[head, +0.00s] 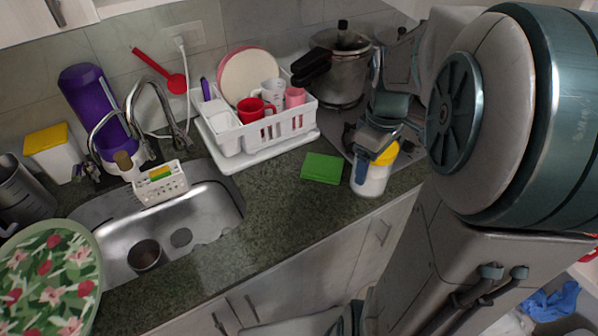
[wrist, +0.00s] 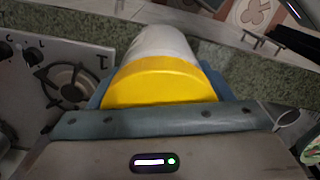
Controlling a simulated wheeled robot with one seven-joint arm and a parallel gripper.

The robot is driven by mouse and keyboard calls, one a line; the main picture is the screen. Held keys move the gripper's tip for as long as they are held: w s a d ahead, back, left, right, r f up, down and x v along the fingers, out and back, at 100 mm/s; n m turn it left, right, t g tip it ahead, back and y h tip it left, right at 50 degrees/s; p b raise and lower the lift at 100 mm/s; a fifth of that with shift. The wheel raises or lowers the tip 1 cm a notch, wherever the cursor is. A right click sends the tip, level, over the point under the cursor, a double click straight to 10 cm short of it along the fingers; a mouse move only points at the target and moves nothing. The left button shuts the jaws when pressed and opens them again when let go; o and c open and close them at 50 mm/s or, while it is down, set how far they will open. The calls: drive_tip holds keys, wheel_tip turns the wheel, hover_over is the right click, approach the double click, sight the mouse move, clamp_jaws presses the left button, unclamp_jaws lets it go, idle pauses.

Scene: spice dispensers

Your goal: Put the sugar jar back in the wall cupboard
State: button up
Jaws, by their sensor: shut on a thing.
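The jar (head: 371,180) is white with a yellow lid, upright at the counter's front edge, right of the green sponge cloth. My gripper (head: 376,155) is shut around its upper part from above. In the wrist view the jar's yellow lid (wrist: 157,82) and white body (wrist: 160,45) lie between my fingers, close to the palm. I cannot tell whether the jar's base touches the counter. A white cupboard edge (head: 40,18) shows at the top left; I cannot tell whether it is the wall cupboard meant. The jar's label is not visible.
A green cloth (head: 322,168) lies left of the jar. A white dish rack (head: 225,138) with cups and plates stands behind it. A pressure cooker (head: 342,65) sits on the stove (wrist: 75,62). The sink (head: 200,200) is further left, with a similar yellow-lidded white container (head: 55,155) beyond it.

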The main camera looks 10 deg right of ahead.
drive_tip(key=shift+w+a, duration=0.15)
drive_tip(key=shift+w, duration=0.1)
drive_tip(key=shift+w+a+f+p, duration=0.45)
drive_tip(key=shift+w+a+f, duration=0.5)
drive_tip(key=shift+a+f, duration=0.75)
drive_tip(key=shift+w+a+f+p, duration=0.4)
drive_tip(key=shift+w+a+f, duration=0.55)
drive_tip(key=shift+a+f, duration=0.8)
drive_tip(key=shift+w+a+f+p, duration=0.45)
drive_tip(key=shift+w+a+f, duration=0.5)
drive_tip(key=shift+a+f, duration=0.75)
drive_tip(key=shift+d+f, duration=0.3)
drive_tip(key=shift+f, duration=0.15)
drive_tip(key=o, duration=1.4)
drive_tip(key=shift+o, duration=0.2)
